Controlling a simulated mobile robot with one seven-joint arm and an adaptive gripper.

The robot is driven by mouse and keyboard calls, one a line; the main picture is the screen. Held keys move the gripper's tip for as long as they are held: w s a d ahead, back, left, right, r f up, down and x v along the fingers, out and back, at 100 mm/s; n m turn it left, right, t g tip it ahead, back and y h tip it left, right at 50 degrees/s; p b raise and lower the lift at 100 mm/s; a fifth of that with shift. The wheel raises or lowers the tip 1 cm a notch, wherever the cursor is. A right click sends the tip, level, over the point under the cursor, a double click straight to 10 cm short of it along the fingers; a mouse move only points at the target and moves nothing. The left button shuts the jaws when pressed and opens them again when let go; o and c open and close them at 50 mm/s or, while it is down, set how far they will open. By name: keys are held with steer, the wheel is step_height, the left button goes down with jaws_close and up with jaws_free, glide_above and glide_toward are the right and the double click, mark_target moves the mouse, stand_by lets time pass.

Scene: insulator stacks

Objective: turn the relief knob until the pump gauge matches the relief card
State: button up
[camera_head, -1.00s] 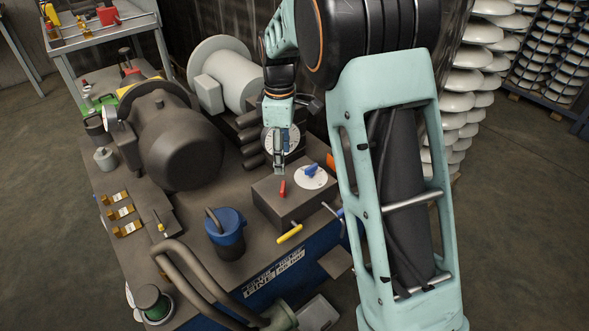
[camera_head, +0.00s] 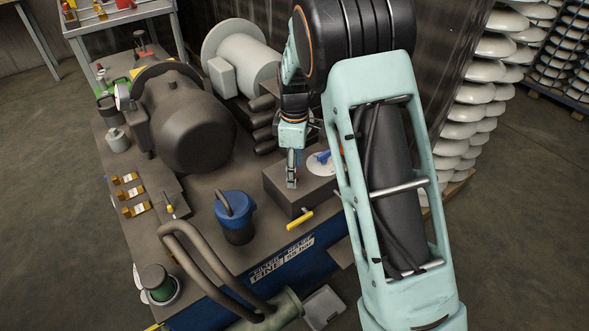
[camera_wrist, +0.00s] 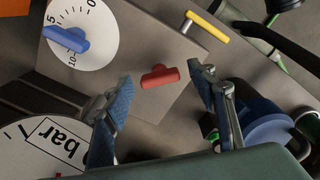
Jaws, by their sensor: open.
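My gripper (camera_head: 292,183) is open and points down at the grey block (camera_head: 283,197) on the pump unit. In the wrist view its fingertips (camera_wrist: 160,73) lie either side of a red handle (camera_wrist: 160,76), with gaps; I cannot tell if they reach down to its level. A blue knob (camera_wrist: 66,39) sits on a white dial marked 0, 5, 10; it also shows in the head view (camera_head: 323,157). A yellow handle (camera_head: 300,219) is at the block's front. A gauge face marked "bar" (camera_wrist: 40,150) is partly in the wrist view. No label shows which knob is relief.
Several brass holders with white cards (camera_head: 128,193) stand left on the unit; their text is too small to read. A blue-lidded canister (camera_head: 235,215) and thick hoses (camera_head: 195,262) stand near the block. The motor (camera_head: 188,128) is behind. Insulator stacks (camera_head: 470,110) are right.

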steer(key=c, duration=1.2)
steer(key=shift+o, duration=0.2)
steer(key=shift+m, duration=0.3)
steer(key=shift+r+m+p, duration=0.1)
steer(key=shift+m+p, duration=0.7)
steer(key=shift+m, duration=0.2)
steer(key=m+p, duration=0.1)
steer(key=m, duration=0.2)
steer(key=shift+p, duration=0.35)
steer(key=m+p, duration=0.1)
steer(key=m, duration=0.3)
steer(key=shift+m+p, duration=0.7)
steer(key=shift+m, duration=1.1)
